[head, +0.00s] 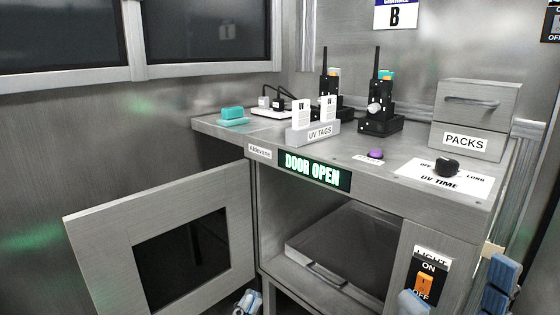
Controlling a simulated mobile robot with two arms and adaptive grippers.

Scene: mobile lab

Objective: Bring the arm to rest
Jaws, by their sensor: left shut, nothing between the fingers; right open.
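My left gripper (247,303) shows only as a small light-blue and grey part at the bottom edge, just below the open cabinet door. It is shut with nothing held. My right gripper (412,303) shows as a light-blue tip at the bottom edge, in front of the cabinet's lower right, below the light switch. It is open and appears empty. Most of both grippers and the arms are outside the picture.
The metal cabinet (275,218) has its door (100,235) swung out left; its sign (315,170) reads DOOR OPEN. Its top holds radios (380,120), UV tags (312,135), a teal block (233,113) and a PACKS drawer box (475,120). Blue blocks (500,280) are at the right.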

